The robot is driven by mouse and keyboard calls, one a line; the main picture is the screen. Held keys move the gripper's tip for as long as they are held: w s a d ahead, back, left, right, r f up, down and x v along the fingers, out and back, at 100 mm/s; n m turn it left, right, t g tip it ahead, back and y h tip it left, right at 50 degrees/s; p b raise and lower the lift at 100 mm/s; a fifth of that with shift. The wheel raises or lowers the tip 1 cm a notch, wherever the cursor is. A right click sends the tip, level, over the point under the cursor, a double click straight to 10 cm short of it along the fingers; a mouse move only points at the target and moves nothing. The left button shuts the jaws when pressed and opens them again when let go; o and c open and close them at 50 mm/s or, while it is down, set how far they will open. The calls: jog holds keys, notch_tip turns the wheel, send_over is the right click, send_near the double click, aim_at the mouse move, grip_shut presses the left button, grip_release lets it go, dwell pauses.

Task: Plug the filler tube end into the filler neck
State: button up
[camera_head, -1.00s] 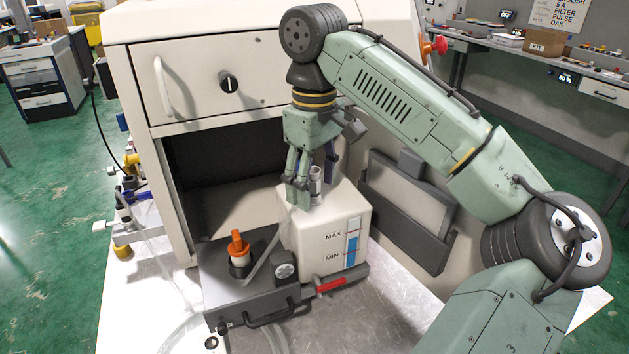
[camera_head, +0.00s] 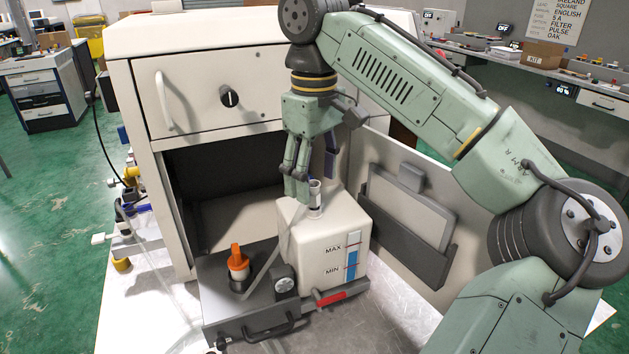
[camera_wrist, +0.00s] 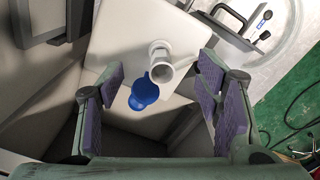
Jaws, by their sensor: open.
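The white tank (camera_head: 300,245) with MAX and MIN marks stands on a dark grey tray. A pale upright cylinder at the filler neck (camera_head: 316,196) rises from its top; in the wrist view the neck area shows a pale open-ended cylinder (camera_wrist: 161,62). A blue cap (camera_wrist: 144,93) sits beside it. A clear tube (camera_head: 268,258) slants from the neck area down to the tray. I cannot tell whether its end is seated in the neck. My gripper (camera_head: 312,183) is open over the neck. In the wrist view its pads (camera_wrist: 163,86) stand apart on both sides, touching nothing visible.
The grey tray (camera_head: 222,300) has an orange-topped fitting (camera_head: 238,260), a dark knob (camera_head: 285,285) and a red latch (camera_head: 331,298). The cabinet (camera_head: 200,120) opens behind the tank. Its open door (camera_head: 420,195), with a dark holder, stands close to the right.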

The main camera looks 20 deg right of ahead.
jog(key=shift+r, duration=0.9)
